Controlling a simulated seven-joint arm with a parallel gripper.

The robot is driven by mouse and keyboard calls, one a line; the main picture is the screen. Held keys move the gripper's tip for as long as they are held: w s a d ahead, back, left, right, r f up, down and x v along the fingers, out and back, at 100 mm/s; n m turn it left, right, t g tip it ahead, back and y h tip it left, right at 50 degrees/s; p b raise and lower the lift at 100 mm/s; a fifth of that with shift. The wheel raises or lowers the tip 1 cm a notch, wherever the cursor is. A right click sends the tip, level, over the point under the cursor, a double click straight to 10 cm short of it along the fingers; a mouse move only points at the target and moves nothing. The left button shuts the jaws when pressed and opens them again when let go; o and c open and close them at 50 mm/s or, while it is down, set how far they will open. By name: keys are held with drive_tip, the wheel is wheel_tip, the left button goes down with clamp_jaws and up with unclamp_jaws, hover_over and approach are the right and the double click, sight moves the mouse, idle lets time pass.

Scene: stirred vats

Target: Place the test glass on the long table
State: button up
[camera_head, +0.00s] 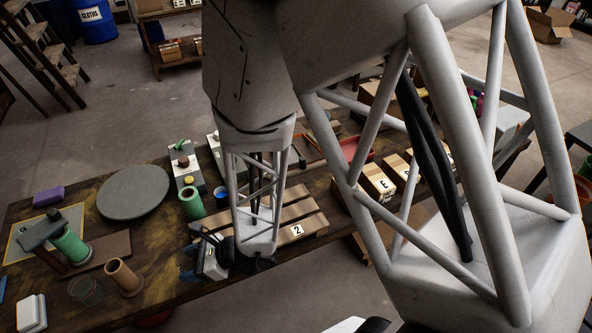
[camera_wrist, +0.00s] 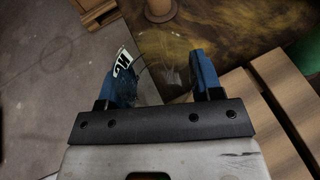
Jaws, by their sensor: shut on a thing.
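My gripper (camera_wrist: 163,72) has two blue fingers closed on the sides of a clear test glass (camera_wrist: 161,50), which is faint and see-through in the wrist view. A white label with dark marks shows by the left finger; I cannot tell what it is fixed to. Below the glass, the dark wooden long table (camera_wrist: 228,22) fills the upper right, with its edge near the glass and bare floor to the left. In the head view my gripper (camera_head: 200,252) is over the front part of the long table (camera_head: 158,238), and the held glass is hard to make out.
A brown cylinder (camera_head: 122,278), another clear glass (camera_head: 86,291), a green cylinder on a stand (camera_head: 72,247) and a round grey slab (camera_head: 133,192) stand to the left. Wooden slats (camera_head: 290,212) marked 2 lie to the right. Bare wood lies between the cylinder and my gripper.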

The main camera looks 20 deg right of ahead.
drive_tip(key=shift+w+a+f, duration=0.1)
drive_tip(key=shift+a+f, duration=0.05)
drive_tip(key=shift+a, duration=0.65)
drive_tip(key=shift+w+a+f, duration=0.1)
drive_tip(key=shift+a+f, duration=0.1)
drive_tip(key=shift+a, duration=0.55)
drive_tip(key=shift+w+a+f, duration=0.1)
drive_tip(key=shift+a+f, duration=0.05)
drive_tip(key=shift+a, duration=0.65)
hover_over(146, 258)
drive_tip(key=shift+a+f, duration=0.1)
drive_tip(key=shift+f, duration=0.65)
drive_tip(key=shift+f, duration=0.1)
drive_tip(key=shift+f, duration=1.65)
drive_tip(key=shift+f, duration=0.1)
